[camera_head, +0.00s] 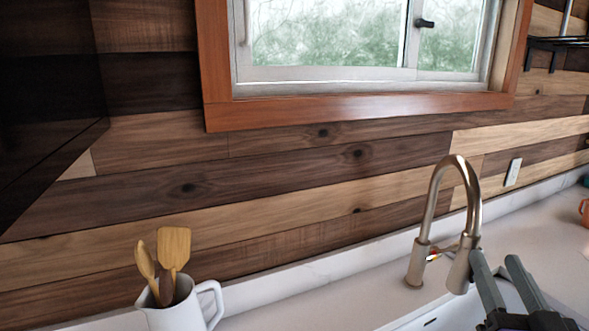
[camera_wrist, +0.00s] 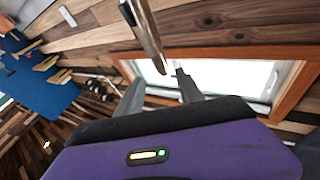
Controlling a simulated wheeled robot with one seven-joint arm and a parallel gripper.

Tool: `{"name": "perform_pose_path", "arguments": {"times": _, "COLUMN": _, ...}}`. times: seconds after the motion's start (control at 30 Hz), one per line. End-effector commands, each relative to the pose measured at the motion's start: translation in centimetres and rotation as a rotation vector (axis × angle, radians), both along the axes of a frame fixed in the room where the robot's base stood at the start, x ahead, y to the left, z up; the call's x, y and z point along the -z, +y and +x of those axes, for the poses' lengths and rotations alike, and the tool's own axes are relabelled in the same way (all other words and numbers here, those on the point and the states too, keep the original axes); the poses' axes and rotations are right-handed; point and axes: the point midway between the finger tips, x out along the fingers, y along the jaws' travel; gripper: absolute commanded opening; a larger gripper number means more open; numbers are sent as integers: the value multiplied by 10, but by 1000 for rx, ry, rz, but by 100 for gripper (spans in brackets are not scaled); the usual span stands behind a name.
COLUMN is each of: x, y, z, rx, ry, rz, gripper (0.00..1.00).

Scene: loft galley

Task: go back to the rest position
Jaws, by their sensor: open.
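My gripper (camera_head: 497,266) shows at the lower right of the head view, with its two grey fingers apart and nothing seen between them. It is close to the spout of the metal faucet (camera_head: 432,215); I cannot tell whether they touch. In the wrist view my gripper (camera_wrist: 157,82) points toward the window, fingers spread, with the faucet (camera_wrist: 145,32) rising just beyond and between them.
A white pitcher (camera_head: 180,309) with wooden utensils (camera_head: 172,255) stands on the white counter (camera_head: 290,306) at lower left. A window (camera_head: 330,40) is in the plank wall behind. A dark cabinet (camera_head: 45,100) is at left. An orange mug (camera_head: 584,211) is at far right.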

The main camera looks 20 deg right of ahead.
Motion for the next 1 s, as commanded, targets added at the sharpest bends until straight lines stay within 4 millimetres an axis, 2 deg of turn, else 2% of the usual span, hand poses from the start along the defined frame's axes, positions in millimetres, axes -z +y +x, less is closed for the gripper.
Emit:
{"name": "perform_pose_path", "arguments": {"times": 0.03, "x": 19, "y": 13, "z": -7, "rx": -11, "ry": 16, "rz": 9, "gripper": 44}}
{"name": "perform_pose_path", "arguments": {"times": 0.2, "x": 65, "y": 55, "z": -34, "rx": -48, "ry": 52, "rz": 15, "gripper": 44}}
{"name": "perform_pose_path", "arguments": {"times": 0.37, "x": 104, "y": 95, "z": -67, "rx": -102, "ry": 110, "rz": 14, "gripper": 44}}
{"name": "perform_pose_path", "arguments": {"times": 0.6, "x": 155, "y": 151, "z": -130, "rx": -213, "ry": 241, "rz": 11, "gripper": 44}}
{"name": "perform_pose_path", "arguments": {"times": 0.8, "x": 194, "y": 187, "z": -190, "rx": -321, "ry": 405, "rz": 12, "gripper": 44}}
{"name": "perform_pose_path", "arguments": {"times": 1.0, "x": 221, "y": 205, "z": -234, "rx": -398, "ry": 544, "rz": 23, "gripper": 44}}
